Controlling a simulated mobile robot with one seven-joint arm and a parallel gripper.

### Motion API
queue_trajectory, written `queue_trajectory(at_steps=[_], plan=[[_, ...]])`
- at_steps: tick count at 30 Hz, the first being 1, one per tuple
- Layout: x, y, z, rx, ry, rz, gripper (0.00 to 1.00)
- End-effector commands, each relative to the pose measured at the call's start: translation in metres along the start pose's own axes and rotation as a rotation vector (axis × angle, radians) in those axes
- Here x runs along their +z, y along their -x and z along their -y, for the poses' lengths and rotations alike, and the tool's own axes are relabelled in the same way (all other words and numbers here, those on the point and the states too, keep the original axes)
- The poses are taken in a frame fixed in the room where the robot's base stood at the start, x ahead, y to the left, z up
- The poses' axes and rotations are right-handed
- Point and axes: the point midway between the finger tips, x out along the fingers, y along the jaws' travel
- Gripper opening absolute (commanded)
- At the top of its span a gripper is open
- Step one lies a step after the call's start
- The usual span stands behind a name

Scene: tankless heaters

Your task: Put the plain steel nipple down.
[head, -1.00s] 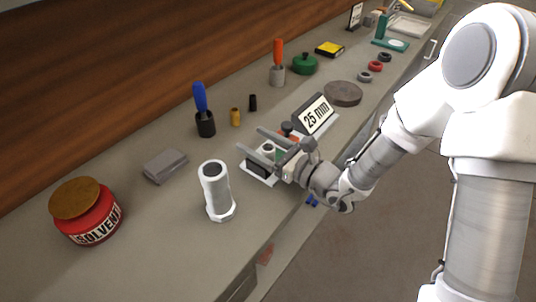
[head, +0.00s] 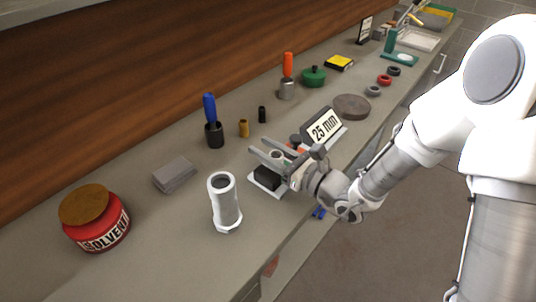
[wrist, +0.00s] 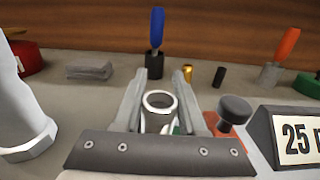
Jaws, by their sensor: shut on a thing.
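My gripper (head: 262,148) is shut on a short, open-topped steel nipple (wrist: 158,118), which stands upright between the fingers in the wrist view (wrist: 157,100). In the head view the top of the nipple (head: 277,155) shows between the fingers, over a small pale plate with a black block (head: 268,178). The fingers hide most of the nipple, and I cannot tell whether its lower end touches anything.
A tall steel pipe with a hex foot (head: 225,203) stands left of my gripper. The "25 mm" sign (head: 324,127) and a dark knob (wrist: 234,110) are close on the right. A grey block (head: 174,174) and red solvent jar (head: 97,220) stand further left. Bare counter lies between.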

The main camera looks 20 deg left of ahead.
Motion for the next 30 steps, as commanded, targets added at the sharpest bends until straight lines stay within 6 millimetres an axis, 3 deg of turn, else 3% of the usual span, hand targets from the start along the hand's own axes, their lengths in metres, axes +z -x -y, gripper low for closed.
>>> queue_trajectory(at_steps=[3, 9, 20, 30], plan=[[0.029, 0.0, 0.001, -0.001, 0.006, 0.002, 0.0], [0.066, 0.0, 0.0, 0.0, 0.005, 0.002, 0.0], [0.092, 0.0, 0.0, 0.0, 0.002, 0.0, 0.0], [0.142, 0.0, 0.0, 0.0, 0.001, 0.0, 0.0]])
